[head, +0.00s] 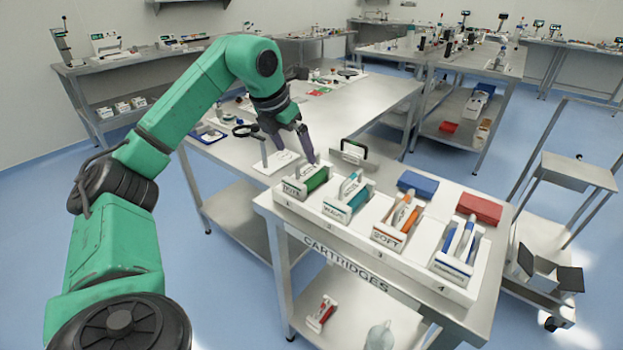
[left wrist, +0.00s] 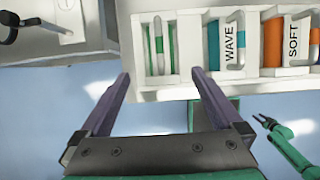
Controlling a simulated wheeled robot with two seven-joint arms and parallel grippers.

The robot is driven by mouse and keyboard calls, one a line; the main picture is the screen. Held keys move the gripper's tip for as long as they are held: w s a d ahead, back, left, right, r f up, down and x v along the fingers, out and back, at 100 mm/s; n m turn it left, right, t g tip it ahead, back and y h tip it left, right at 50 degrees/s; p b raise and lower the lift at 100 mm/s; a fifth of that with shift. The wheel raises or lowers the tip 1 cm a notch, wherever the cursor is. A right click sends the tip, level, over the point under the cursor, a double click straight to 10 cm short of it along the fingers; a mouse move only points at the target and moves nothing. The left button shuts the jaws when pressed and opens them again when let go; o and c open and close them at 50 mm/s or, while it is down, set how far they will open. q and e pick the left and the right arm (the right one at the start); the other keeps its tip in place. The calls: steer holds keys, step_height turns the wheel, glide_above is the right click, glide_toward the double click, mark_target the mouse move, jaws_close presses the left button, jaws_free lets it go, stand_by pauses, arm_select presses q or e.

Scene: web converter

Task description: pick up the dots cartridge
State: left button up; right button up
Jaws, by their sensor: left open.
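The dots cartridge is the green-and-white one (head: 316,181) in slot 1, at the left end of the white cartridge rack (head: 372,240). In the left wrist view it (left wrist: 160,45) stands in its compartment, just beyond my fingertips. My left gripper (head: 304,155) is open and points down above and behind this slot. In the left wrist view its fingers (left wrist: 159,74) are spread wider than the cartridge, with nothing between them. A green arm with a small dark end, likely my right gripper (left wrist: 264,121), shows low at the right; its jaws are too small to judge.
The teal wave cartridge (head: 349,190) stands close beside slot 1. The orange soft cartridge (head: 402,217) and a blue one (head: 459,243) follow. A black-handled holder (head: 351,153) stands behind the rack. A steel table (head: 345,105) lies behind, with a white stand (head: 274,162) near slot 1.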

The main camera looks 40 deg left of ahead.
mark_target(307, 172)
arm_select(q)
steer(key=x, duration=0.4)
steer(key=shift+w+f, duration=0.1)
steer(key=shift+w, duration=0.05)
steer(key=p+x, duration=0.1)
steer(key=x, duration=0.4)
steer(key=shift+w+d, duration=0.1)
steer(key=shift+w, duration=0.15)
steer(key=shift+w+f, duration=0.15)
steer(key=shift+f, duration=0.25)
steer(key=c, duration=1.6)
steer(key=shift+r, duration=0.1)
arm_select(e)
steer(key=shift+w+r, duration=0.35)
steer(key=shift+r, duration=0.15)
